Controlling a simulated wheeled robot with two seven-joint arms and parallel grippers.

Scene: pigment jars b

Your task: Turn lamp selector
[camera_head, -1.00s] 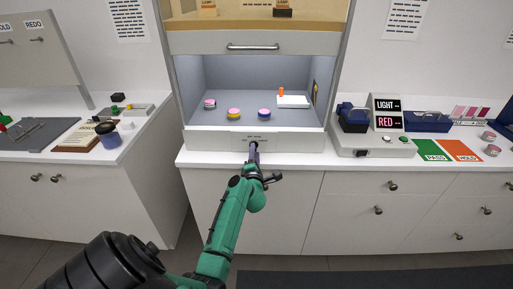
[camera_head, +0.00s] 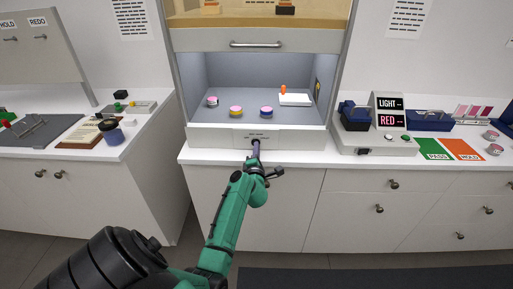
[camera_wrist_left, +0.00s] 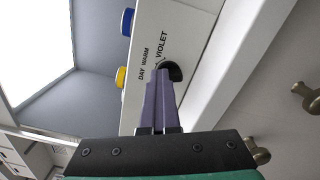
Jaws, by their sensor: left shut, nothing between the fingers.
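The lamp selector is a black round knob (camera_wrist_left: 175,72) on the white front panel of the booth, below the printed labels DAY, WARM and VIOLET in the left wrist view. My left gripper (camera_wrist_left: 160,78) is shut, with its purple-grey fingers together and nothing between them. Its tips overlap the knob's left side; I cannot tell whether they touch it. In the head view the left gripper (camera_head: 256,144) is at the middle of the booth's front panel (camera_head: 215,139) and hides the knob. My right gripper is out of view.
Inside the booth stand a pink-topped jar (camera_head: 212,101), a yellow-banded jar (camera_head: 236,111), a blue-banded jar (camera_head: 266,111) and a white plate (camera_head: 296,100). A display box (camera_head: 389,112) reads LIGHT and RED to the right. A drawer handle (camera_head: 394,184) sticks out below.

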